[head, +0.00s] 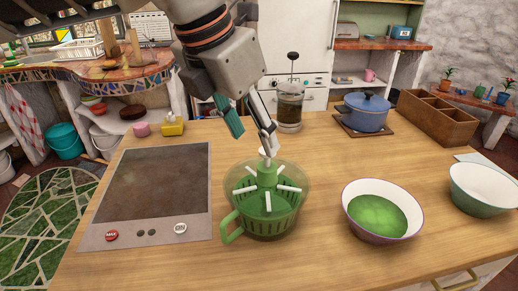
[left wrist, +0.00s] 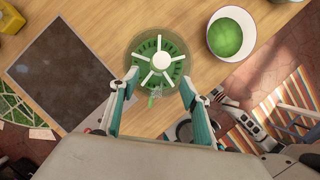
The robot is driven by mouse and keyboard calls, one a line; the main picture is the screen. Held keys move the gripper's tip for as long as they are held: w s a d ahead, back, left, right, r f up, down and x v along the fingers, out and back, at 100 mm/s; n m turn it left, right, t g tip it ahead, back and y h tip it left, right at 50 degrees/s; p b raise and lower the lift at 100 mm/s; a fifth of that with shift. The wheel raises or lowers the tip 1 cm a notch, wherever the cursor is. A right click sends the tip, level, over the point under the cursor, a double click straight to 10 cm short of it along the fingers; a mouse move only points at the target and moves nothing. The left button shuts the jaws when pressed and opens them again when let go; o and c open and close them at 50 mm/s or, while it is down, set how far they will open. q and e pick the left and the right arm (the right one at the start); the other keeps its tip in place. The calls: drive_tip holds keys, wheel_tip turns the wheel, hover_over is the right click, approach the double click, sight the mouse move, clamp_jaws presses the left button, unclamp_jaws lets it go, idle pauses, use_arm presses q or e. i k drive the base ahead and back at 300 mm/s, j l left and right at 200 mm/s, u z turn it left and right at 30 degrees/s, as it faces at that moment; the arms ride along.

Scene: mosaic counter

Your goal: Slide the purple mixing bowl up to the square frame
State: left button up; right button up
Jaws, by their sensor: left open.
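The purple mixing bowl (head: 382,231) stands upright on the counter, right of centre. It has a purple rim, a pale inner wall and a green inside bottom; it also shows at the top right of the left wrist view (left wrist: 230,38). My left gripper (head: 250,132) is open and empty, above and behind a clear green-handled bowl with a white-spoked insert (head: 265,215). That gripper is well left of the purple bowl, not touching it. A square brown board (head: 345,126) lies under a blue pot; I cannot tell whether it is the square frame.
A hotplate (head: 150,190) lies at left. A glass press (head: 289,108) and the blue pot (head: 366,112) stand behind. A wooden box (head: 437,118) is at back right; a green-and-white bowl (head: 485,190) is at right. Bare wood (head: 325,170) separates the spoked bowl and purple bowl.

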sight(379, 212)
drive_tip(key=k, duration=1)
